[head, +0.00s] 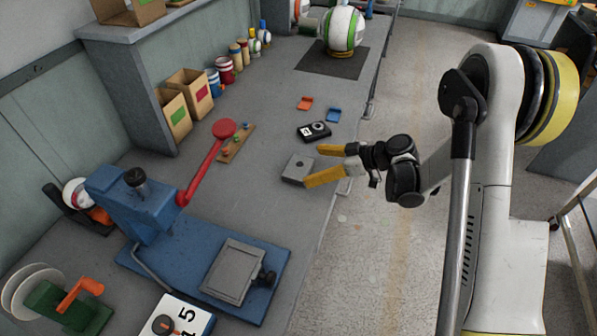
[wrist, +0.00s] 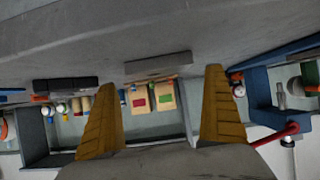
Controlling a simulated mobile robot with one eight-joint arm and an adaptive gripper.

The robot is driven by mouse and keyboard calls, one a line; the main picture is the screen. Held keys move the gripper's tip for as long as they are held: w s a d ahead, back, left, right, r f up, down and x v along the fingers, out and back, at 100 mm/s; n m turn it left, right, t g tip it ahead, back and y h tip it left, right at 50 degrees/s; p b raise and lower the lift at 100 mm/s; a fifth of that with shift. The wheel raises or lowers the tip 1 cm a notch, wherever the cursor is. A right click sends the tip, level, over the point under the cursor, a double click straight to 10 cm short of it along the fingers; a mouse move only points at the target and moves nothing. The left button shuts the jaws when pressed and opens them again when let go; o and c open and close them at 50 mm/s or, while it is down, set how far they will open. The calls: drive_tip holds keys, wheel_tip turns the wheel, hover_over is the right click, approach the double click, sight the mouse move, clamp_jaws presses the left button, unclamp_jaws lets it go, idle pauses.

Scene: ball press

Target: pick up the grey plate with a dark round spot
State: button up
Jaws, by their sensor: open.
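The grey plate (head: 298,169) is a small flat block lying on the grey bench near its right edge. A small dark spot shows faintly on its top in the head view. My gripper (head: 316,165) has yellow fingers, is open and empty, and points left at the plate from its right side. The lower finger overlaps the plate's edge in the head view; I cannot tell whether they touch. In the wrist view the plate (wrist: 158,66) shows edge-on, ahead of and between the two spread fingertips (wrist: 160,80).
A black device with a round dial (head: 314,131) lies just behind the plate. Orange (head: 305,103) and blue (head: 333,115) pieces lie farther back. A wooden strip with coloured knobs (head: 236,144) and the blue press (head: 150,215) with a red lever are left.

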sight(302, 168)
drive_tip(key=b+x, duration=0.2)
drive_tip(key=x, duration=0.2)
drive_tip(key=shift+a+f, duration=0.15)
drive_tip(key=shift+f, duration=0.2)
drive_tip(key=shift+r, duration=0.1)
drive_tip(key=c, duration=1.2)
